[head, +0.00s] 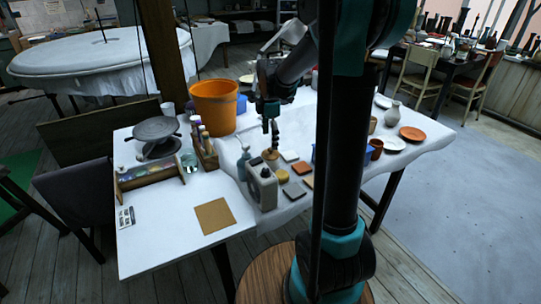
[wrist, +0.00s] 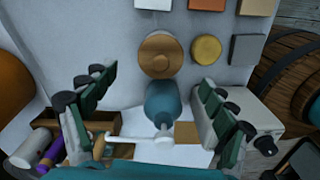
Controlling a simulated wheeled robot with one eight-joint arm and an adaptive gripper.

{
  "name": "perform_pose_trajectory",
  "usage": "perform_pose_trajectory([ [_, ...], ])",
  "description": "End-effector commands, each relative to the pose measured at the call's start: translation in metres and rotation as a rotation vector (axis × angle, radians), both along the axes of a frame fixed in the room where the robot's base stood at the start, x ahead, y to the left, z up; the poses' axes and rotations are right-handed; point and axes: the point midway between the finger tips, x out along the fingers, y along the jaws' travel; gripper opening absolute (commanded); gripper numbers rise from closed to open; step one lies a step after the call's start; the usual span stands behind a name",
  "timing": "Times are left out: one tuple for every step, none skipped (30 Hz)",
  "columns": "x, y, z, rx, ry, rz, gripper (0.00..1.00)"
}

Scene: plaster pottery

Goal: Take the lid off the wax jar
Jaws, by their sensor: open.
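The wax jar's round wooden lid (wrist: 160,55), with a round knob in its middle, shows from above in the wrist view. It hides the jar body there. In the head view the lid (head: 271,154) is small and brown, behind the teal pump bottle (head: 244,163). My gripper (head: 268,122) hangs above this spot. In the wrist view my gripper (wrist: 155,85) is open, its fingers spread wide to left and right with nothing held between them. The teal pump bottle (wrist: 162,100) appears just below the lid in that picture, between the fingers.
A yellow round piece (wrist: 206,50) and several square tiles lie right of and above the lid. A grey box-shaped device (head: 262,188) stands in front of it. An orange bucket (head: 214,105) and a wooden box of bottles (head: 205,150) stand to the left.

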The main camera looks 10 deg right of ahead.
Motion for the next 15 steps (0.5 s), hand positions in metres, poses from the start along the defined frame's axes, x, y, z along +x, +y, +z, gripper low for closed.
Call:
perform_pose_trajectory([
  [0.0, 0.0, -0.003, 0.0, 0.0, 0.0, 0.85],
  [0.0, 0.0, -0.004, 0.0, 0.0, 0.0, 0.85],
  [0.0, 0.0, -0.006, 0.0, 0.0, 0.0, 0.85],
  [0.0, 0.0, -0.008, 0.0, 0.0, 0.0, 0.85],
  [0.0, -0.001, -0.01, 0.0, 0.0, 0.0, 0.85],
  [0.001, -0.001, -0.014, 0.0, 0.0, 0.0, 0.85],
  [0.0, -0.001, -0.018, 0.0, 0.0, -0.001, 0.85],
  [0.0, -0.002, -0.023, 0.0, 0.0, 0.0, 0.85],
  [0.0, -0.003, -0.029, 0.0, 0.0, 0.0, 0.85],
  [0.001, -0.003, -0.033, 0.0, 0.0, 0.0, 0.85],
  [0.001, -0.004, -0.038, 0.0, 0.0, 0.0, 0.85],
  [0.0, -0.003, -0.043, 0.0, 0.0, 0.0, 0.85],
  [0.0, -0.003, -0.046, 0.0, 0.0, 0.0, 0.85],
  [0.001, -0.003, -0.049, 0.0, 0.0, 0.0, 0.85],
  [0.001, -0.003, -0.053, 0.0, 0.0, 0.0, 0.85],
])
